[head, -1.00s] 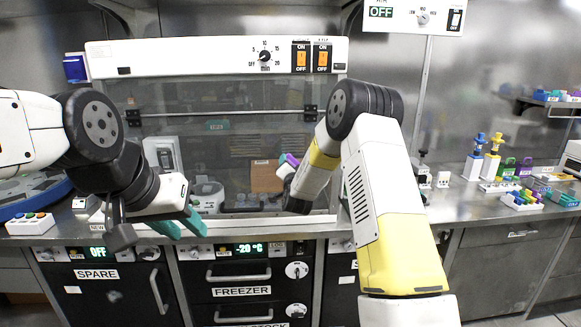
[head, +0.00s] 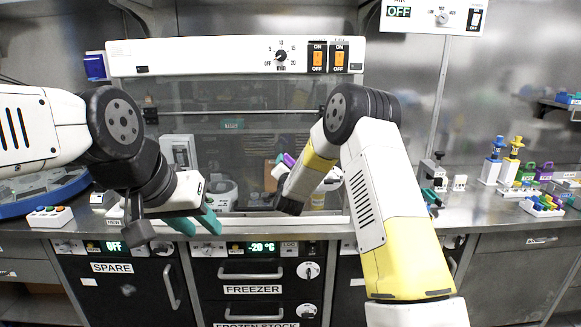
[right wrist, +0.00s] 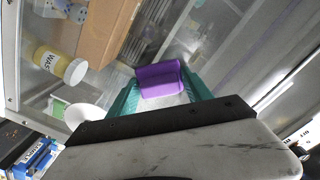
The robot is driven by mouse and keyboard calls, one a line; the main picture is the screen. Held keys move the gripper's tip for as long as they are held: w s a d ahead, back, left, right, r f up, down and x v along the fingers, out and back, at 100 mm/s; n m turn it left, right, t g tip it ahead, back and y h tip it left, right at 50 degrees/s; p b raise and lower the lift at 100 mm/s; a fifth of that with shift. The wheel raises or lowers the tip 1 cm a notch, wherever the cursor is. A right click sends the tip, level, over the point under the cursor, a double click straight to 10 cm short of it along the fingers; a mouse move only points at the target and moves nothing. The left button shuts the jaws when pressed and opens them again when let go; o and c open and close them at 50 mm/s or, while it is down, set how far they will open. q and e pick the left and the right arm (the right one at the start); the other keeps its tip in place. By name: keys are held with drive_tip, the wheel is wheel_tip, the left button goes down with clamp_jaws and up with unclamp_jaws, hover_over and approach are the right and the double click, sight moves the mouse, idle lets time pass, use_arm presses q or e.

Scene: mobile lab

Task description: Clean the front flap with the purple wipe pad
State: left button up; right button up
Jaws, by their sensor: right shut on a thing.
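The front flap (head: 255,142) is a clear pane below the white control panel of the cabinet, lowered to near the counter in the head view. My right gripper (right wrist: 160,92) is shut on the purple wipe pad (right wrist: 160,80), held between its teal fingers. In the head view, the pad (head: 288,160) is a small purple patch in front of the pane, partly hidden by my right arm. I cannot tell whether it touches the pane. My left gripper (head: 195,222) is empty above the counter's front edge, its teal fingers apart.
A yellow-labelled waste bottle (right wrist: 58,66) and brown box show behind the pane in the right wrist view. A button box (head: 50,216) stands at left. Pipette stands (head: 507,162) and coloured racks (head: 541,205) stand at right. The freezer (head: 252,272) is below the counter.

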drive_tip(key=shift+a+r, duration=0.1)
drive_tip(key=shift+a, duration=0.85)
drive_tip(key=shift+s, duration=2.95)
drive_tip(key=shift+s, duration=1.5)
